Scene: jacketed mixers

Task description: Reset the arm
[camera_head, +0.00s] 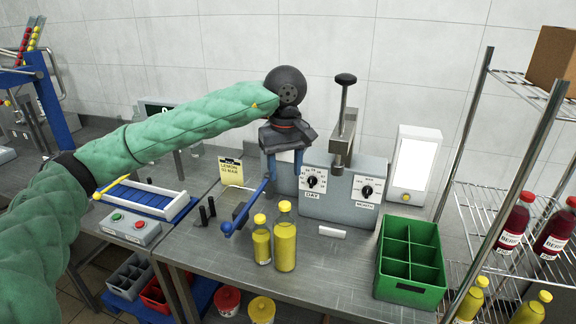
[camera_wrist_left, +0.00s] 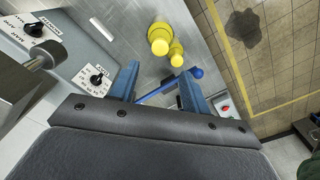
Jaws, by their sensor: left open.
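My left gripper (camera_head: 284,165) hangs fingers-down above the steel bench, in front of the left end of the grey coding machine (camera_head: 335,205). Its two blue fingers are apart. In the left wrist view the gripper (camera_wrist_left: 165,85) shows nothing clamped between the fingers. A blue lever handle (camera_head: 247,207) appears just below and left of the fingers, and it also shows between and beyond them in the wrist view (camera_wrist_left: 196,73). I cannot tell whether a finger touches the lever. The arm wears a green quilted sleeve. My right gripper is not in view.
Two yellow bottles (camera_head: 285,240) stand upright on the bench just in front of the gripper. A green divided crate (camera_head: 408,291) is at the bench's right, beside a wire shelf (camera_head: 494,192) with red and yellow bottles. A vertical press post (camera_head: 343,115) rises right of the gripper.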

